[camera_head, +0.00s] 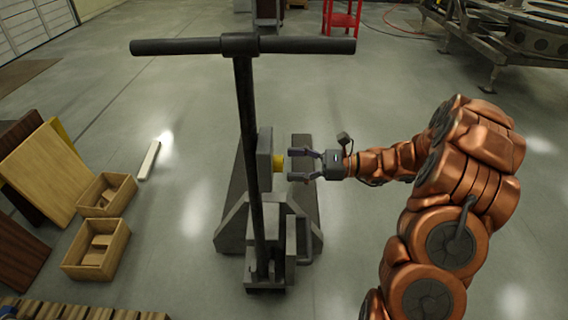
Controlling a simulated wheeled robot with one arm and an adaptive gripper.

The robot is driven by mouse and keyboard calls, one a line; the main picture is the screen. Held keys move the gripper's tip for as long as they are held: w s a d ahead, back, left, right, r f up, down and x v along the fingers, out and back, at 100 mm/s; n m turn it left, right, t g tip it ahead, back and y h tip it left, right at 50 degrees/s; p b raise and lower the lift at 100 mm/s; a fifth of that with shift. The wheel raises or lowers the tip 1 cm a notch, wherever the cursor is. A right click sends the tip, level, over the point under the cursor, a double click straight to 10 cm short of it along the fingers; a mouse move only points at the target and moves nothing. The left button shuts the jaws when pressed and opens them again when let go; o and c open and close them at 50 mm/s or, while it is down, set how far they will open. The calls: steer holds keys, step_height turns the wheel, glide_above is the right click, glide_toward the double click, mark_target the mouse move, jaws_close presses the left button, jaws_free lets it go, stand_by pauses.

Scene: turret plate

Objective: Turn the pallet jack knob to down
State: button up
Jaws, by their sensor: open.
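The pallet jack (237,230) stands in the middle of the camera_head view, with a tall black T-shaped handle (246,120) rising toward me.
Two wooden boxes (105,193) (96,250) and leaning boards (52,172) are at the left. A white bar (149,160) lies on the floor. A red stand (341,18) and a metal frame (490,40) are at the back.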

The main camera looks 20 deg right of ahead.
mark_target(278, 163)
steer(key=shift+x, duration=1.4)
steer(key=c, duration=1.1)
steer(key=shift+c, duration=0.2)
